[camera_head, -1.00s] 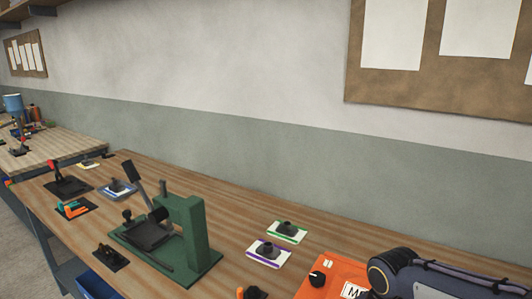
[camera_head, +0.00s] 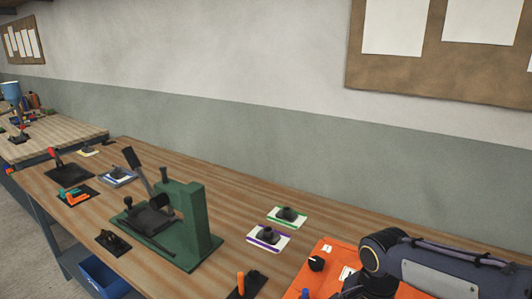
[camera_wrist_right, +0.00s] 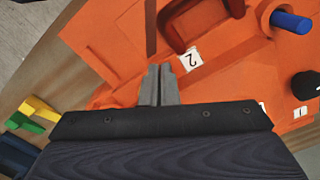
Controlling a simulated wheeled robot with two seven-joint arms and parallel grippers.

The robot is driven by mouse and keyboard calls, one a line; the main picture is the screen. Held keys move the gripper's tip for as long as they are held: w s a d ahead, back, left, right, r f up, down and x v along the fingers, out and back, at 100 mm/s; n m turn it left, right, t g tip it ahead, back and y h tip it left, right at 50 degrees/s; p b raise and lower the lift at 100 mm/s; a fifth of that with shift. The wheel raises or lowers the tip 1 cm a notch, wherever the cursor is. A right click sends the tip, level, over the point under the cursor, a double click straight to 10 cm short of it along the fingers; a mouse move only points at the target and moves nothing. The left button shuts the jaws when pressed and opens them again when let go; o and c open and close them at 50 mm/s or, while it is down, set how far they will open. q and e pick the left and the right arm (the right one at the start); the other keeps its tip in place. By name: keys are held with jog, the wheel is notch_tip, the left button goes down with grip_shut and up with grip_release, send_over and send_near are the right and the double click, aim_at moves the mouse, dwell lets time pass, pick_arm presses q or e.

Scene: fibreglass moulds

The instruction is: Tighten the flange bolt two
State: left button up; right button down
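The orange mould (camera_head: 330,255) lies at the lower right of the head view, partly covered by my right arm. In the right wrist view its orange surface (camera_wrist_right: 110,45) fills most of the picture. A white label reading 2 (camera_wrist_right: 193,58) sits just beyond my right gripper (camera_wrist_right: 160,85), beside a dark red handle-like part (camera_wrist_right: 185,28). The gripper's two fingers are together with nothing visible between them. I cannot make out a bolt at label 2. My left gripper is out of view.
A black knob (camera_head: 316,263) stands on the mould. A green press-like fixture (camera_head: 195,225) stands to its left. Cards with green (camera_head: 287,216) and purple (camera_head: 269,239) borders lie between. A blue bin (camera_head: 103,277) hangs low at the bench front. Bare wood lies along the wall.

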jog(key=shift+a+r, duration=0.1)
jog(key=shift+a, duration=0.15)
notch_tip(320, 180, up, 6)
jog(key=p, duration=0.5)
dwell(0.4)
